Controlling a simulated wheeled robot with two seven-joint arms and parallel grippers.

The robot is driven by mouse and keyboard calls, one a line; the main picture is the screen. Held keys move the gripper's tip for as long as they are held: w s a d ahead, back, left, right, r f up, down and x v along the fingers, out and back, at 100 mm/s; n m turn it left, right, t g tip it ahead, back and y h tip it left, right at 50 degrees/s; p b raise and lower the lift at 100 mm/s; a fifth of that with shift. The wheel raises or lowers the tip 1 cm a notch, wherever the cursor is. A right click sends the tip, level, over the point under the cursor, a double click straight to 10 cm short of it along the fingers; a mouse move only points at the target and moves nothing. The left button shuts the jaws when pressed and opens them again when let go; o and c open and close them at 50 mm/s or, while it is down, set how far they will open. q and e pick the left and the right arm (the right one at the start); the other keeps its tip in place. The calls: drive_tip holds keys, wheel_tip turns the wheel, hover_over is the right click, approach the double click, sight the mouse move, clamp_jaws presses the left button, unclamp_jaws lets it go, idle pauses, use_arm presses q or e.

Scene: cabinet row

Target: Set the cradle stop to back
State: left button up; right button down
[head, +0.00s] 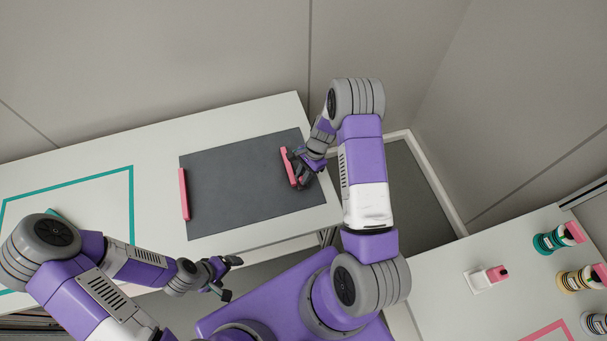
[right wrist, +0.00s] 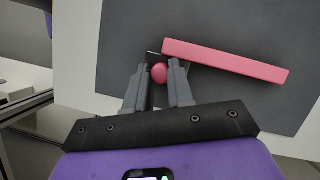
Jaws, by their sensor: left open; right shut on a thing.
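A dark grey mat (head: 235,185) lies on the white table with a pink bar (head: 184,194) at its left edge and another pink bar (head: 287,163) near its right edge. I cannot tell for sure which part is the cradle stop. My right gripper (head: 299,176) is at the right bar. In the right wrist view its fingers (right wrist: 158,78) are shut on a round pink knob (right wrist: 159,72), beside one end of the long pink bar (right wrist: 225,61). My left gripper (head: 229,279) is open and empty, off the table's front edge.
A teal outline (head: 131,200) marks the table's left part. A wall closes the back. The mat's middle is clear.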

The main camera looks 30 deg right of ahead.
drive_tip(key=d, duration=0.3)
drive_tip(key=shift+s+d, duration=0.15)
drive_tip(key=shift+s, duration=0.25)
drive_tip(key=c, duration=1)
unclamp_jaws()
drive_tip(key=shift+r, duration=0.1)
drive_tip(key=v, duration=0.7)
drive_tip(key=shift+r+p, duration=0.2)
drive_tip(key=shift+p, duration=0.1)
